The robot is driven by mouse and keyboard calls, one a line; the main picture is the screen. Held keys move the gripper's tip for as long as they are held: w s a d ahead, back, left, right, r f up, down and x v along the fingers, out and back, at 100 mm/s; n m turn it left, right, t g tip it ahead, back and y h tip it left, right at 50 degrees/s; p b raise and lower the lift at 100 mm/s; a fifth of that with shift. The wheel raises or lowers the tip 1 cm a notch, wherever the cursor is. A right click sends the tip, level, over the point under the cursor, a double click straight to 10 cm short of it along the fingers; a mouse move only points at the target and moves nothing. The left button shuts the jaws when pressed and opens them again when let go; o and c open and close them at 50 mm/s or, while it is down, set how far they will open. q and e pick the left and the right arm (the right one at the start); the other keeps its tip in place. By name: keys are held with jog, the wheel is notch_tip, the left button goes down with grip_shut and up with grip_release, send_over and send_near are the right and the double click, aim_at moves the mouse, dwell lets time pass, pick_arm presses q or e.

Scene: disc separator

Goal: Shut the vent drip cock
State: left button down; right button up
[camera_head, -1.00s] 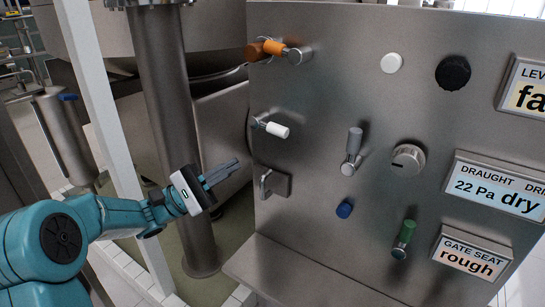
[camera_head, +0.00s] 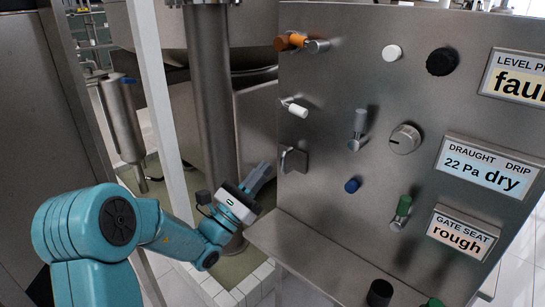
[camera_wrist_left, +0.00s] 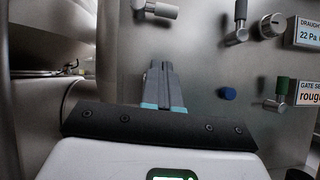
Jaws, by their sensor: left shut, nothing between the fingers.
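The steel panel (camera_head: 330,215) carries several small cocks. None is named as the vent drip cock, so I cannot tell which it is. There is an orange-handled cock (camera_head: 300,42), a white-tipped lever (camera_head: 295,107), a grey upright lever (camera_head: 359,125) and a green-handled lever (camera_head: 402,210). A bare metal latch-like fitting (camera_head: 293,160) sits at the panel's left edge. My left gripper (camera_head: 264,172) is shut and empty, just left of and below that fitting, apart from it. In the left wrist view its fingers (camera_wrist_left: 162,75) point at the panel, below the white-tipped lever (camera_wrist_left: 156,10).
Signs read "DRAUGHT DRIP 22 Pa dry" (camera_head: 488,168) and "GATE SEAT rough" (camera_head: 462,233). A round knob (camera_head: 405,139), blue button (camera_head: 352,185), white button (camera_head: 392,53) and black knob (camera_head: 442,62) share the panel. A ledge (camera_head: 300,250) juts below. A white post (camera_head: 158,90) stands left.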

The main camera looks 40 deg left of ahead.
pick_arm(q)
jog(key=w+d+r+p, duration=0.1)
jog(key=w+r, duration=0.7)
jog(key=shift+d+r, duration=0.15)
jog(key=shift+r, duration=0.2)
jog(key=shift+s, duration=0.1)
jog(key=shift+d+r, duration=0.15)
jog(key=shift+r, duration=0.7)
jog(key=s+f+b, duration=0.3)
jog(key=s+f, duration=0.6)
jog(key=f, duration=0.1)
jog(key=shift+a+f+b, duration=0.3)
jog(key=shift+a+b, duration=0.1)
